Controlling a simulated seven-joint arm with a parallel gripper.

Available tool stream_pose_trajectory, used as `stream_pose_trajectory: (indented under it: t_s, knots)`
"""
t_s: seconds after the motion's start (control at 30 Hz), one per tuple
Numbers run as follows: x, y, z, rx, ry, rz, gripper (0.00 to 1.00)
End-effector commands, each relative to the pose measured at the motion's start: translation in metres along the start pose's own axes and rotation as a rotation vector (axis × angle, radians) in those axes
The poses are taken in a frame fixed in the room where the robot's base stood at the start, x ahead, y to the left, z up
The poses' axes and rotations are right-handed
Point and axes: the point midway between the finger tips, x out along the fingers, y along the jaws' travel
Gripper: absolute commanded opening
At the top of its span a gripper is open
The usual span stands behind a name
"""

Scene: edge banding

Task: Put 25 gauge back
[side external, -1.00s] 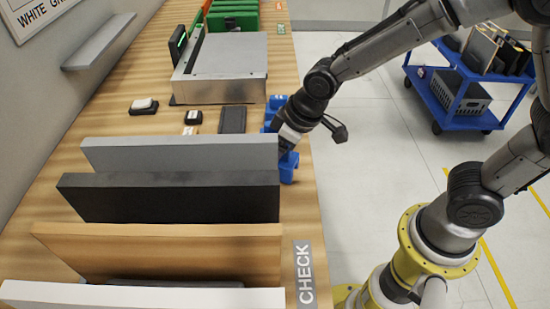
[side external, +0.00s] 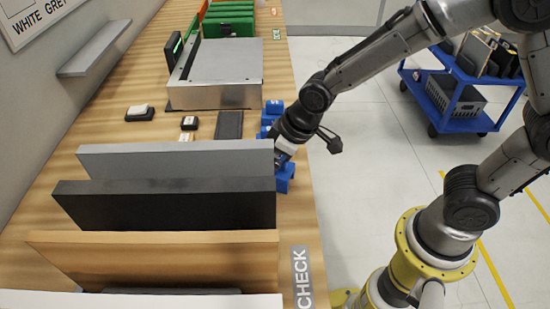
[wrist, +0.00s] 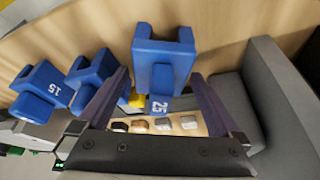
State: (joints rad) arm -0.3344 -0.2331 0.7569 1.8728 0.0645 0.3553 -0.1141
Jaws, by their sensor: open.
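The blue 25 gauge (wrist: 163,62) is in the wrist view, its number facing the camera. In the side view, a blue gauge (side external: 285,178) sits by the bench's right edge, just below my gripper (side external: 283,160), partly hidden by it. In the wrist view my gripper's (wrist: 157,88) two dark fingers are apart, with the 25 gauge's numbered end between them. I cannot tell whether a finger touches it. The blue 15 gauge (wrist: 40,88) and another blue gauge (wrist: 92,75), its number not readable, stand to the left.
A grey board (side external: 180,160) and a black board (side external: 165,205) stand upright close to my gripper's left. A wood-coloured board is nearer the camera. More blue gauges (side external: 272,110) sit behind my gripper along the bench edge. A CHECK label (side external: 302,278) marks the front edge.

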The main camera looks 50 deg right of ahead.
Motion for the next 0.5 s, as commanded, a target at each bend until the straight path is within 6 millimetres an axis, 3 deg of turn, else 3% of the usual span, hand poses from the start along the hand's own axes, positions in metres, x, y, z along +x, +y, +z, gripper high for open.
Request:
stream_pose_trajectory:
  t_s: [0.17, 0.5]
  knots:
    - [-0.02, 0.0, -0.003, 0.0, 0.007, 0.0, 1.0]
    - [-0.089, 0.0, -0.003, 0.0, 0.008, 0.001, 1.0]
